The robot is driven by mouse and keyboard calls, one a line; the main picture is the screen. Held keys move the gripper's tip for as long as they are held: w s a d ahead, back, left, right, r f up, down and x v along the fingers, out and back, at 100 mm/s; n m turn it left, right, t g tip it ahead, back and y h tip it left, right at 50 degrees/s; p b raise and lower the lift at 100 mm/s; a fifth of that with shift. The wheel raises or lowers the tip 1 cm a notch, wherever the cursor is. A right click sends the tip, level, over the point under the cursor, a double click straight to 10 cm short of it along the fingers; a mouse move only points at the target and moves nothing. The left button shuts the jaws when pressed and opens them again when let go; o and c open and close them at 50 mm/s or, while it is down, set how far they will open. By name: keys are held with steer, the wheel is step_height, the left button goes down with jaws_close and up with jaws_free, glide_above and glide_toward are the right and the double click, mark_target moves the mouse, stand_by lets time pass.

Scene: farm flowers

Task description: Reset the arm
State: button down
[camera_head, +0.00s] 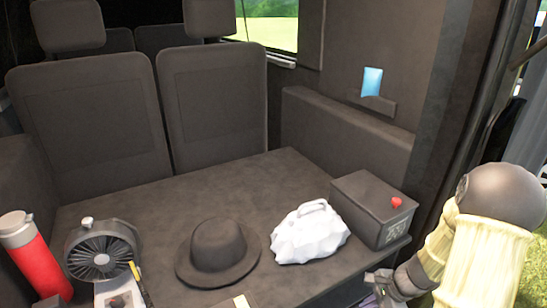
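My arm (478,235) comes in at the lower right, with a dark round joint and pale yellow covering. It is bent, and its end reaches left to the front edge of the car's cargo floor. My gripper (378,284) is small and dark there, below the black box and partly cut off by the bottom of the picture. Its fingers are too small and hidden to tell whether they are open or shut. I see nothing clearly held in it.
On the cargo floor (260,185) stand a black box (365,212) with a red knob, a white bag (308,238), a dark hat (217,255), a fan (100,255) and a red bottle (28,258). Seat backs close off the rear. Grass shows at the right.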

steer(key=s+a+r+n+h, duration=0.2)
steer(key=s+a+r+n, duration=0.25)
steer(key=r+n, duration=0.3)
steer(key=s+a+r+n+h, duration=0.35)
steer(key=a+r+n, duration=0.25)
steer(key=n, duration=0.3)
steer(key=w+p+v, duration=0.2)
steer(key=p+v, duration=0.8)
steer(key=p, duration=0.1)
steer(key=w+d+r+p+v, duration=0.1)
steer(key=w+p+v, duration=0.1)
steer(key=p+v, duration=0.9)
steer(key=shift+d+r+y+p, duration=0.15)
steer(key=shift+d+y+p, duration=0.1)
steer(key=shift+y+p, duration=0.15)
steer(key=shift+s, duration=0.15)
